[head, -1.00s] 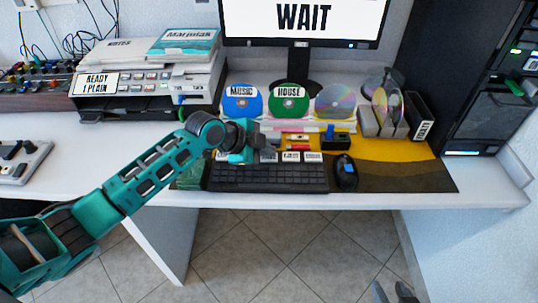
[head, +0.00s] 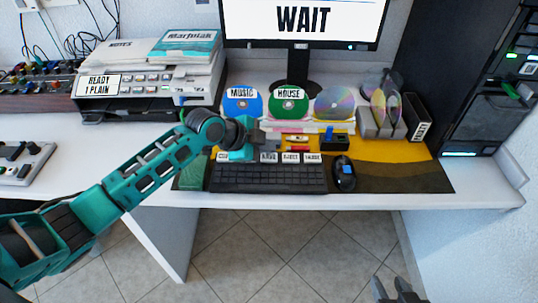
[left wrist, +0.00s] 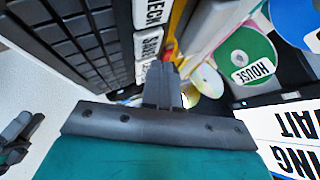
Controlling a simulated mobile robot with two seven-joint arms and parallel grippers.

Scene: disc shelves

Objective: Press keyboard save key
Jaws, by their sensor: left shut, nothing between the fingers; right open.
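The black keyboard (head: 268,178) lies at the front of the desk. A row of white labels runs along its back edge. In the left wrist view a label that seems to read SAVE (left wrist: 149,46) is beside the keyboard keys, near the fingertips. My left gripper (head: 256,139) is above the back left of the keyboard and hides part of the label row. In the left wrist view its fingers (left wrist: 163,83) are shut and empty. Whether they touch a key cannot be told. My right gripper (head: 398,290) is open, low in front of the desk.
A mouse (head: 344,174) lies right of the keyboard. A monitor (head: 302,22) showing WAIT stands behind. The MUSIC disc (head: 242,107) and the HOUSE disc (head: 288,105) stand behind the label row. A printer (head: 150,88) is at the left.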

